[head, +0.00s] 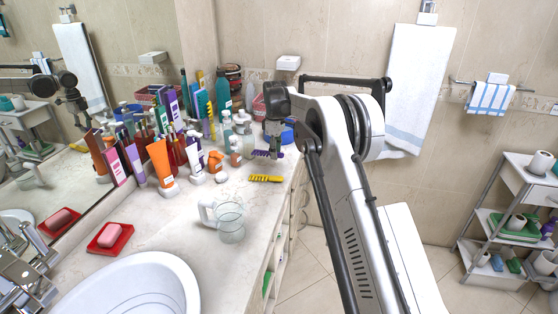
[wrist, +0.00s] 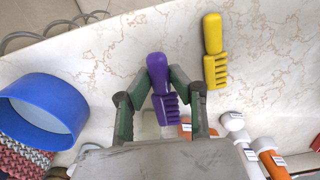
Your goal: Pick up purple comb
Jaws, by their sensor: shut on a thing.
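The purple comb (wrist: 158,72) is between the two fingers of my gripper (wrist: 161,90) in the wrist view. The fingers are shut on it, around the middle of the comb, with its rounded end sticking out beyond them. In the head view the purple comb (head: 264,154) shows at the back right of the counter, below my gripper (head: 275,146), which is partly hidden by my arm. Whether the comb touches the counter is hard to tell.
A yellow comb (head: 266,178) lies close by on the counter. A blue round container (wrist: 42,112) is left of my gripper in the wrist view. Bottles and tubes (head: 160,160) crowd the left side. A glass jug (head: 230,222) stands in front, with bare counter around it.

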